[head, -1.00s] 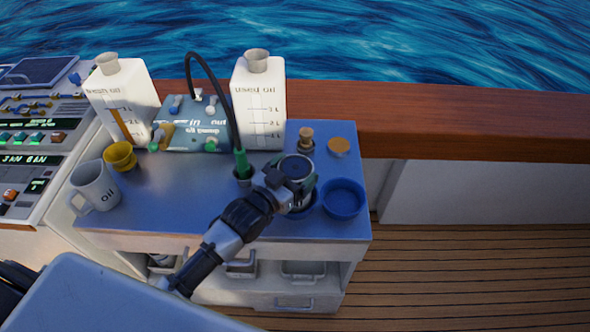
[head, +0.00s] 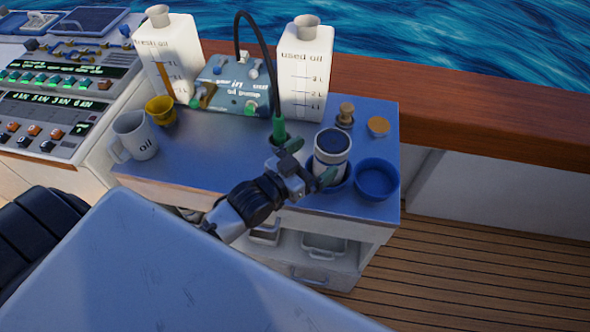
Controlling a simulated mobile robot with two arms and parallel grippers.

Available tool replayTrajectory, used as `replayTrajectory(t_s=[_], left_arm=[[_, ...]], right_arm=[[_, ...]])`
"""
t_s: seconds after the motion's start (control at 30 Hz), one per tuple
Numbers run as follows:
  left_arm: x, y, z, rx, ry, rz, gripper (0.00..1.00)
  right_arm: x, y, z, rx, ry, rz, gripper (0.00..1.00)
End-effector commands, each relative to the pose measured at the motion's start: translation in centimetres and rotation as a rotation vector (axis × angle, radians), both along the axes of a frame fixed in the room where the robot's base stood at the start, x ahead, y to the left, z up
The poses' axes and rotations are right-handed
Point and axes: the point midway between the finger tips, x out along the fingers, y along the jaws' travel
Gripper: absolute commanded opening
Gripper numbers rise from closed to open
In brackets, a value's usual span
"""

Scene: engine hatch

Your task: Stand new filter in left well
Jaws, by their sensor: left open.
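The filter (head: 331,161), a white cylinder with a dark top, stands upright in the left blue round well (head: 344,185) on the metal bench top. Its lower end is hidden by the well's rim and my gripper. My left gripper (head: 310,164) is open just left of the filter, with one greenish fingertip on the near side and one on the far side. I cannot tell whether a finger still touches it. The right blue well (head: 377,178) beside it looks empty. My right gripper is not in view.
A green-ended black hose (head: 279,127) stands in a hole behind my gripper. Two white oil jugs (head: 305,80), a pump box (head: 232,85), an oil mug (head: 134,137), a yellow cup (head: 160,111), and a cork-topped jar (head: 345,114) stand around the bench.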

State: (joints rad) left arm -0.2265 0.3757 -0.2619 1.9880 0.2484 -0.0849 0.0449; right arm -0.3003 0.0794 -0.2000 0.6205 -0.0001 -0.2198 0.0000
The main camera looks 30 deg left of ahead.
Motion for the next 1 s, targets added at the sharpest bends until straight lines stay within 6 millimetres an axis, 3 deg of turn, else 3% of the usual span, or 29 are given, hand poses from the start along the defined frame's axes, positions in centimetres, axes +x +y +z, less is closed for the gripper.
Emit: replayTrajectory(t_s=[0.1, 0.3, 1.0], left_arm=[[-2.4, 0.9, -0.2, 0.002, 0.002, 0.000, 1.00], [-4.8, 1.9, -0.1, 0.001, 0.001, 0.001, 1.00], [-5.4, 2.1, 0.0, 0.002, 0.002, 0.001, 1.00]], right_arm=[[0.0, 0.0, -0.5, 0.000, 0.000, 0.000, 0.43], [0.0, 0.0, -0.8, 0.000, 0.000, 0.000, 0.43], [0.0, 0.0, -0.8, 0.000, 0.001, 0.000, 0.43]])
